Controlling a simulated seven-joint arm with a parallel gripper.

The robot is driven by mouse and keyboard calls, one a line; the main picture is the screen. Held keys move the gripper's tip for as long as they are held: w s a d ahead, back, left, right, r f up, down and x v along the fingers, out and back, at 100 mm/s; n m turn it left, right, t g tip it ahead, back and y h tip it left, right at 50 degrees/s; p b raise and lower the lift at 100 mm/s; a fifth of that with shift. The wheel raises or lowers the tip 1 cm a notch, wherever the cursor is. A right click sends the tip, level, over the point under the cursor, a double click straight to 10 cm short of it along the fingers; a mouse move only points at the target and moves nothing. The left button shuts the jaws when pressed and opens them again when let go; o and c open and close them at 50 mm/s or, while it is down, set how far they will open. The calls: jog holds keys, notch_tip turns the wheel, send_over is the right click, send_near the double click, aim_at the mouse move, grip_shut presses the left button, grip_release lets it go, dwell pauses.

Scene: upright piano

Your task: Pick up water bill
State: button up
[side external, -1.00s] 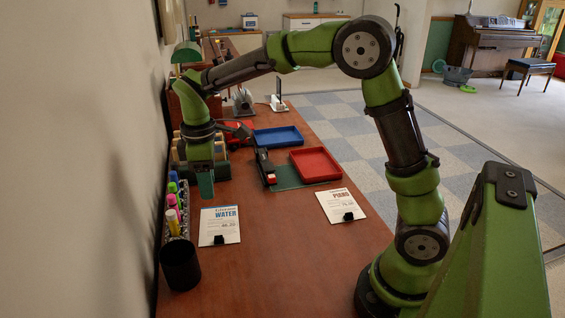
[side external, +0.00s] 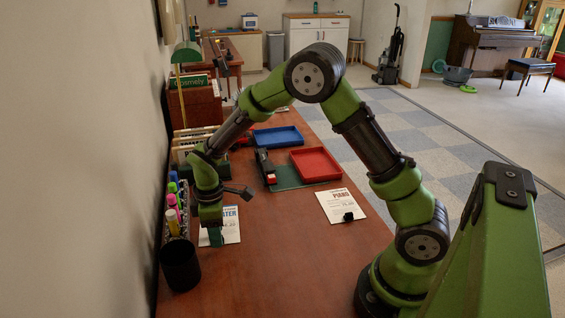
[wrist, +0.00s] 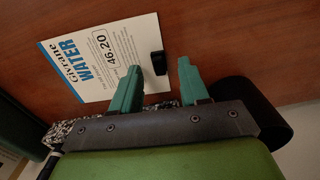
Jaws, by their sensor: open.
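The water bill (side external: 232,224) is a white sheet with blue lettering on the desk, partly hidden behind my gripper in the side view. It also shows in the wrist view (wrist: 97,68), with "WATER" and "46.20" printed on it. A small black clip or block (wrist: 158,63) sits at the bill's edge. My gripper (wrist: 157,83) is open, its two green fingers apart and empty. In the wrist view the black block appears between and just beyond the fingertips. In the side view my gripper (side external: 215,238) is low over the bill; I cannot tell whether it touches.
The piano bill (side external: 341,205) lies to the right with its own black block. A black cup (side external: 180,266) and a rack of markers (side external: 173,213) stand close on the left. Red (side external: 315,164) and blue (side external: 277,137) trays lie farther back. The desk front is clear.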

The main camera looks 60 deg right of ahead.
jog(key=shift+f, duration=0.6)
grip_shut()
jog(key=shift+r, duration=0.1)
